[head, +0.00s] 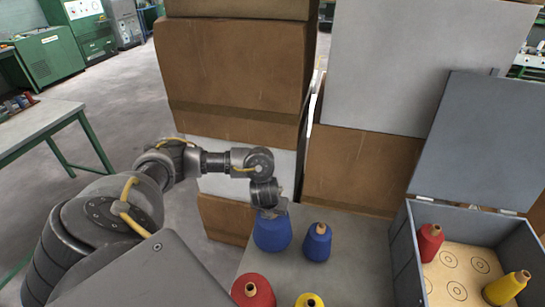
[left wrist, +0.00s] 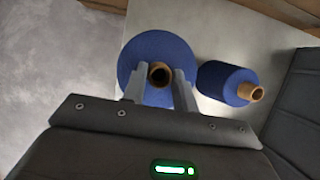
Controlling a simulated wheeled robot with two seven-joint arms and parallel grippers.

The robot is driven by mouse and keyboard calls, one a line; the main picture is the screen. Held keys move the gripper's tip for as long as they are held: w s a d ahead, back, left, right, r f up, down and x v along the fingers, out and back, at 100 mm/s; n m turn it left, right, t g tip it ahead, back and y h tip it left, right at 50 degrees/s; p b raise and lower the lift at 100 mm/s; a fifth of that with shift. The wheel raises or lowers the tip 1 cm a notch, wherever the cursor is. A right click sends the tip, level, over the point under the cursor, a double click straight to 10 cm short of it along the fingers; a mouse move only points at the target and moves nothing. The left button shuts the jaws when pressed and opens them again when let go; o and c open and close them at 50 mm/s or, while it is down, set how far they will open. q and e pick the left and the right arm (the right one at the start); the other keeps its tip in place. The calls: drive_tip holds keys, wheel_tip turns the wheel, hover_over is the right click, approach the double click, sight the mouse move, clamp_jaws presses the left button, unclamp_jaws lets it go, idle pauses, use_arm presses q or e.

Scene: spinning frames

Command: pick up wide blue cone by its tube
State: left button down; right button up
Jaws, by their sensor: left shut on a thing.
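The wide blue cone (head: 272,234) stands upright on the grey table at its back left corner, below my left gripper (head: 270,211). In the left wrist view, the wide blue cone (left wrist: 133,57) is a large blue disc with a brown tube (left wrist: 160,74) at its middle. My left gripper's two fingers (left wrist: 160,82) lie on either side of this tube, shut on it. In the head view the gripper hides the tube. Whether the cone is clear of the table cannot be told. My right gripper is in neither view.
A narrower blue cone (head: 317,243) stands close on the right. A red cone (head: 253,291) and a yellow cone (head: 309,301) stand nearer. An open grey box (head: 409,262) on the right holds a red cone (head: 430,243) and a tilted yellow cone (head: 507,287). Stacked cartons (head: 235,65) rise behind.

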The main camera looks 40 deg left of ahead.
use_arm(q)
drive_tip(key=s+d+r+p, duration=0.8)
drive_tip(key=s+d+r, duration=0.1)
drive_tip(key=d, duration=0.1)
drive_tip(key=shift+d+r, duration=0.2)
drive_tip(key=shift+r, duration=0.2)
drive_tip(key=shift+s, duration=0.1)
